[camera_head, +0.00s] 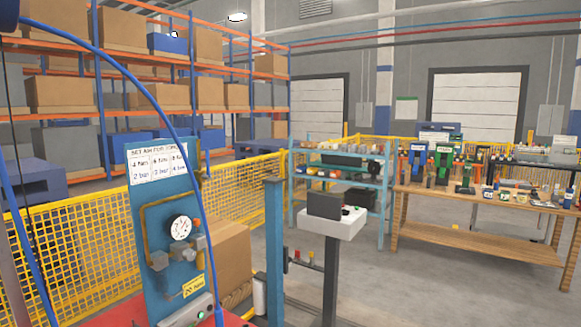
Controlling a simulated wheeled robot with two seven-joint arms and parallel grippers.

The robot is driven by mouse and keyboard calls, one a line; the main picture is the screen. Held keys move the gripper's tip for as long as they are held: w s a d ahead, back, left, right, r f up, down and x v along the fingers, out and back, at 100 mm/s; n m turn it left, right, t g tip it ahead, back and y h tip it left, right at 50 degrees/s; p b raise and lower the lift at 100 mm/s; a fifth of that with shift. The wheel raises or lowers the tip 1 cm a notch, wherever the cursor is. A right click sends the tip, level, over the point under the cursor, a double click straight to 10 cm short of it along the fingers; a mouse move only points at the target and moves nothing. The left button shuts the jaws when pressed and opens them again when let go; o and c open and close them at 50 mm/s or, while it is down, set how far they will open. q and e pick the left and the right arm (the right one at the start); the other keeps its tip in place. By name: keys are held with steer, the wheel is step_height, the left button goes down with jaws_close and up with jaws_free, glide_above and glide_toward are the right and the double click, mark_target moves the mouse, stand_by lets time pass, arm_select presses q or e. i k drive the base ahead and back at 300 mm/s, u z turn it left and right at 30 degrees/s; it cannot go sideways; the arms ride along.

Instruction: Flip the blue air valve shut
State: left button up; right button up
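A tall blue panel (143,215) stands at the left with a bent brass-coloured pipe, small grey fittings (159,261) and a round white pressure gauge (181,228). Neither of my grippers is in view.
A red surface (118,316) lies at the bottom left, below the panel. A grey pedestal with a control box (331,222) and a blue post (275,250) stand to the right. Yellow mesh fencing (60,250) runs behind. A wooden workbench (480,240) stands far right; open floor lies before it.

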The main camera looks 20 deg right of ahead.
mark_target(206, 176)
steer(key=z, duration=0.2)
steer(key=k, duration=0.7)
steer(key=z, duration=0.4)
steer(key=i, duration=0.5)
steer(key=z, duration=0.7)
steer(key=i, duration=1.05)
steer(key=u, duration=0.85)
steer(key=i, duration=0.6)
steer(key=u, duration=0.55)
